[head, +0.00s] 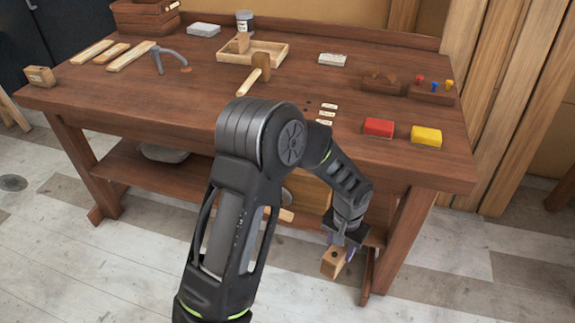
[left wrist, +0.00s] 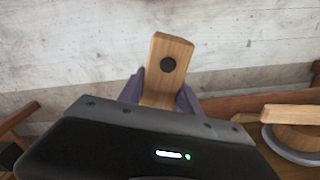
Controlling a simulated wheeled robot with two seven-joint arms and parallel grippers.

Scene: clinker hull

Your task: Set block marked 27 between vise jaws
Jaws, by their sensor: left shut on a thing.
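My left gripper (head: 340,246) is low in front of the bench, near its right front leg. It is shut on a light wooden block (head: 333,263), held in the air below the bench top. In the left wrist view the block (left wrist: 168,66) stands out between the purple finger pads and shows a round dark spot; I see no number on it. Another small wooden block (head: 40,76) with a dark mark sits at the bench's left front corner; its mark is too small to read. I cannot make out vise jaws; my arm hides part of the bench front. My right gripper is not in view.
A lower shelf (head: 135,170) runs beneath. Floor in front is clear.

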